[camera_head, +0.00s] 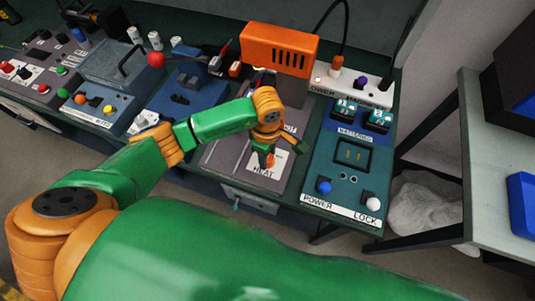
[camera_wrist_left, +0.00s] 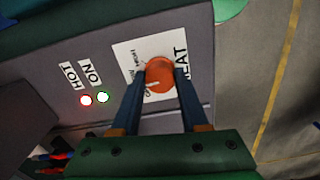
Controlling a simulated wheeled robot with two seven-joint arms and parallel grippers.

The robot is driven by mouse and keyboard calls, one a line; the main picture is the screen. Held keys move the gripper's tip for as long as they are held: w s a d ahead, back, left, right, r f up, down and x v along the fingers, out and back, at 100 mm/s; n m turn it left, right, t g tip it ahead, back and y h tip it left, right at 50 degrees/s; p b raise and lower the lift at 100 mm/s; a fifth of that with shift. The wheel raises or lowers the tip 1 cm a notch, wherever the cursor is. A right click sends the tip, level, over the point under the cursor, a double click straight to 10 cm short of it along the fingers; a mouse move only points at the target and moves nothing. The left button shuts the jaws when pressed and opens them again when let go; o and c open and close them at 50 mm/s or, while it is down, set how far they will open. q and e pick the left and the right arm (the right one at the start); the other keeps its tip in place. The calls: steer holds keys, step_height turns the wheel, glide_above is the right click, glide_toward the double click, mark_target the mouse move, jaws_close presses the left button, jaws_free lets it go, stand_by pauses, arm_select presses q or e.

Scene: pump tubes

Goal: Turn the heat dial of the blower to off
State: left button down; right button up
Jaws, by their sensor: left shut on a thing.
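The blower has an orange slotted housing (camera_head: 280,50) above a grey panel (camera_head: 222,158). A white card marked HEAT (camera_head: 265,172) lies on the panel's front part. The round orange heat dial (camera_wrist_left: 158,73) sits on this card in the left wrist view, with a pale mark near its lower left edge. The card's small position words are partly hidden and hard to read. My left gripper (camera_head: 269,157) is over the card; its two fingers (camera_wrist_left: 160,80) are closed on opposite sides of the dial. My right gripper is not in view.
A blue panel with POWER and LOCK knobs (camera_head: 347,165) stands right of the blower. A blue device (camera_head: 190,95) stands left. The bench's front edge is close.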

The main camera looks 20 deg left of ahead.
arm_select(q)
steer(key=n+b, duration=0.1)
steer(key=n, duration=0.3)
steer(key=shift+n+b, duration=0.3)
steer(key=shift+b, duration=0.1)
steer(key=shift+w+n+b, duration=0.1)
steer(key=shift+n+b, duration=0.4)
steer(key=shift+n, duration=1.3)
steer(key=shift+r, duration=0.1)
steer(key=shift+c, duration=2.1)
jaws_free()
